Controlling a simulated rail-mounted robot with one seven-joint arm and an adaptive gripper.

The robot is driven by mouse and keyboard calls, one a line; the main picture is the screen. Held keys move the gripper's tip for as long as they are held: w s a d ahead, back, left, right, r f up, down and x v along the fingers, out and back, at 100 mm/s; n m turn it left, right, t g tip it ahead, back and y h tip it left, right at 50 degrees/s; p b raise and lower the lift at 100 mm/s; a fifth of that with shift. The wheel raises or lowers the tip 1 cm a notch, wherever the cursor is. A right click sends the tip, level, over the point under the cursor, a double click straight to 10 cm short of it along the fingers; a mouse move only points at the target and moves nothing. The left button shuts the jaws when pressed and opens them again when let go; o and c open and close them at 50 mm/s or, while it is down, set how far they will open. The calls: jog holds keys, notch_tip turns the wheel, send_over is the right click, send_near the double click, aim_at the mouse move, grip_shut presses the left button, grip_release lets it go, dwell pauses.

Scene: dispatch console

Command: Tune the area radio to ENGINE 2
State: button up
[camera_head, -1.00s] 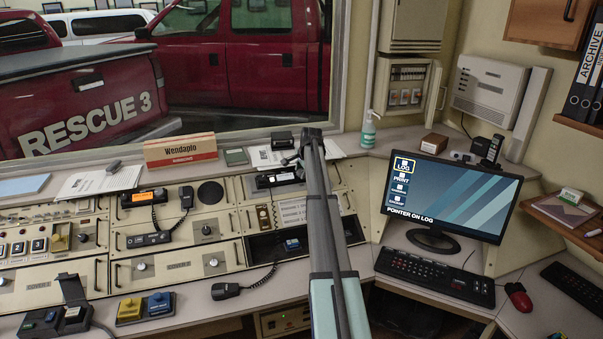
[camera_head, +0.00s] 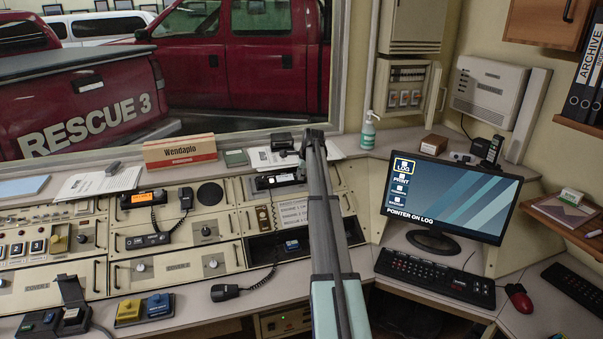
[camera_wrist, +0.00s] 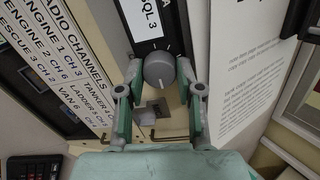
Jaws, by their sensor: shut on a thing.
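The area radio's dark face (camera_wrist: 148,25) shows in the wrist view with the letters "SQL 3" on its display, seen turned on its side. A grey round knob (camera_wrist: 158,70) with a pale pointer line and tick marks around it sits below that. My gripper (camera_wrist: 159,76) has its two fingers on either side of this knob and is shut on it. In the head view a black radio (camera_head: 280,181) lies in the console beside my arm; my arm hides its right part, and my fingers cannot be made out there.
A white radio channels card (camera_wrist: 60,60) lists "ENGINE 2 CH 6" among other units. A printed sheet (camera_wrist: 245,70) lies to the right of the knob. A small grey switch (camera_wrist: 153,108) is close below. A monitor (camera_head: 450,200) and keyboard (camera_head: 435,277) stand right of my arm.

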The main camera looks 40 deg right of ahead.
jog(key=o, duration=1.2)
jog(key=shift+c, duration=0.2)
